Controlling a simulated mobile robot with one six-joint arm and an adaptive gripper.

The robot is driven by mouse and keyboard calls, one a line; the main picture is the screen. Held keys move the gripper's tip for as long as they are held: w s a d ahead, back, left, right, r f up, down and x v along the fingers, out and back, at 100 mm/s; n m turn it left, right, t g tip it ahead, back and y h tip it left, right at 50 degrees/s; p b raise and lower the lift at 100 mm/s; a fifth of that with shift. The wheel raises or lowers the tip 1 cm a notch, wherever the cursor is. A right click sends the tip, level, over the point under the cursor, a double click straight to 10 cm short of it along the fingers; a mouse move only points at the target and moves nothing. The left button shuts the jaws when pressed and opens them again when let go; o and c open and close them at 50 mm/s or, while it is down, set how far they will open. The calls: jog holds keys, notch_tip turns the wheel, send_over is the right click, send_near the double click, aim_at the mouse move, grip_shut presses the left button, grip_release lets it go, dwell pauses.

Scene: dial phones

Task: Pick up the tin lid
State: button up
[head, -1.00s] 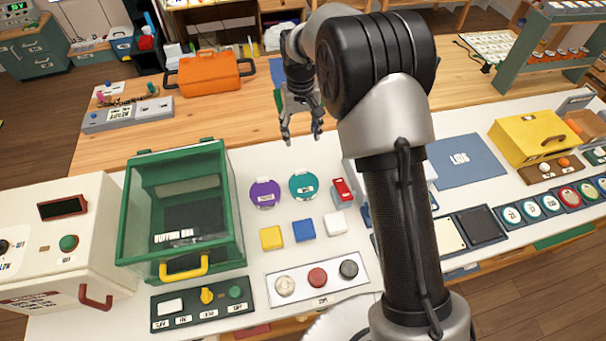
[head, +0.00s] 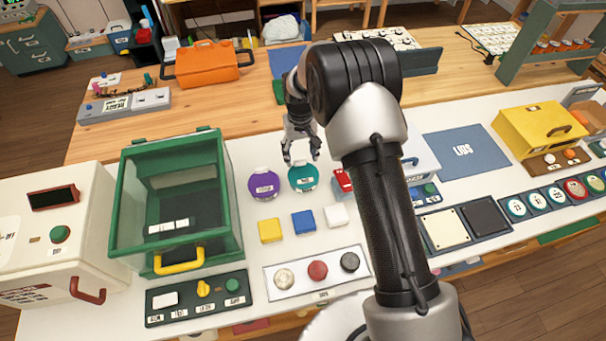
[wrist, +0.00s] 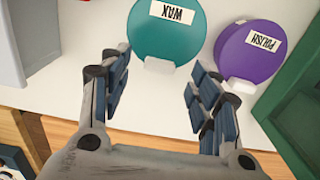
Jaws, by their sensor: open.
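Two round lidded tins stand side by side on the white bench. The teal one, labelled WAX (head: 303,178), also shows in the wrist view (wrist: 172,35). The purple one, labelled POLISH (head: 263,186), is to its left in the head view and to the right in the wrist view (wrist: 245,55). Each has a pale tab at its edge. My gripper (head: 301,158) is open and empty, just above the far edge of the teal tin. In the wrist view its fingers (wrist: 161,64) are spread below the teal lid, with its pale tab between the tips.
A green glass-fronted box (head: 180,205) stands left of the tins. Yellow (head: 270,230), blue (head: 303,222) and white (head: 336,215) blocks lie in front of them. A red item (head: 343,180) is close on the right. A blue LIDS mat (head: 467,152) lies farther right.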

aim_at(301, 162)
notch_tip(301, 162, down, 3)
jog(key=shift+f+b, duration=0.2)
jog(key=shift+b, duration=0.1)
jog(key=c, duration=1.1)
jog(key=shift+r, duration=0.15)
jog(key=shift+c, duration=0.2)
